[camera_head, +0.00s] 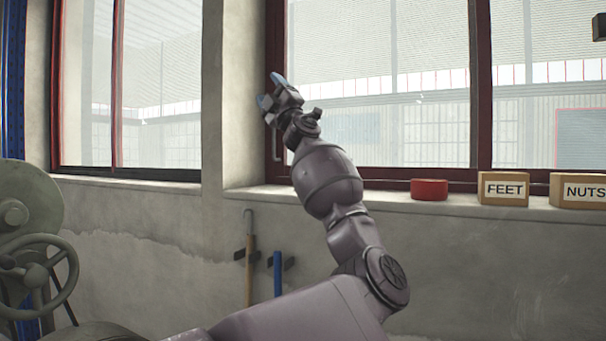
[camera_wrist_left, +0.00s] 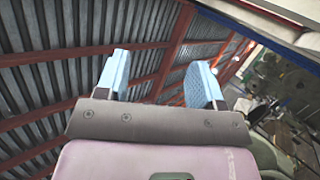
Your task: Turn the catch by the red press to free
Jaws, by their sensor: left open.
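My left gripper (camera_head: 271,90) is raised in front of the window in the head view, with its blue-tipped fingers pointing up. In the left wrist view its two light-blue fingers (camera_wrist_left: 160,78) stand apart with nothing between them. Beyond them the wrist view shows a corrugated roof with red beams. I see neither a red press nor a catch that I can make out in either view. My right gripper is in neither view.
A grey-green machine with a handwheel (camera_head: 38,272) stands at the left. The window sill holds a red round tin (camera_head: 429,189), a FEET box (camera_head: 503,188) and a NUTS box (camera_head: 578,190). Two long-handled tools, one with a wooden shaft (camera_head: 249,270), hang on the wall below.

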